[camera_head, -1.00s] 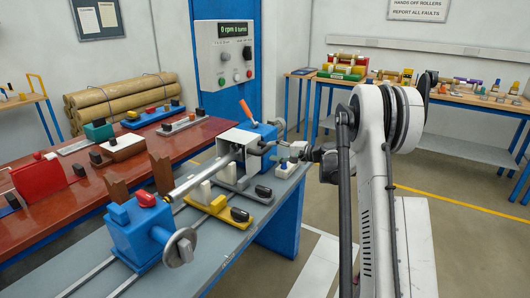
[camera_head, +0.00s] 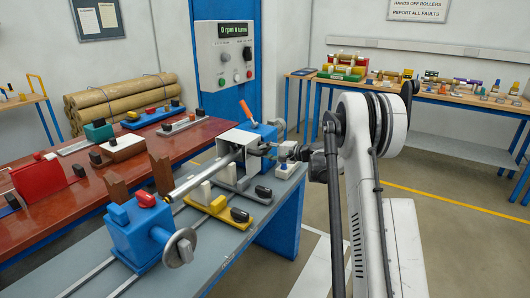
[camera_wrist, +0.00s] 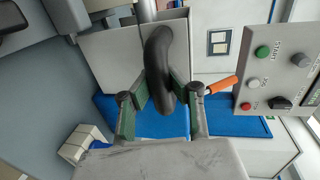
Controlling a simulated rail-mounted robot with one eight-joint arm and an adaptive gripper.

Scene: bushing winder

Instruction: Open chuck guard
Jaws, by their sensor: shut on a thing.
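The chuck guard (camera_head: 232,137) is a pale grey box-like cover at the blue headstock (camera_head: 263,131), around the end of the long steel shaft. Its grey plate (camera_wrist: 115,55) also shows in the wrist view. A dark curved handle (camera_wrist: 158,55) stands out in front of the plate. My gripper (camera_wrist: 161,88) has its green-padded fingers on both sides of the handle and is shut on it. In the head view my gripper (camera_head: 268,150) is at the right side of the guard, small and partly hidden among dark parts.
A control panel (camera_head: 224,55) stands behind the headstock. An orange-handled lever (camera_head: 246,108) rises close to the guard; its orange grip (camera_wrist: 221,85) is just right of my fingers. A blue tailstock (camera_head: 135,230) and yellow-based clamp (camera_head: 218,207) stand on the grey bench.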

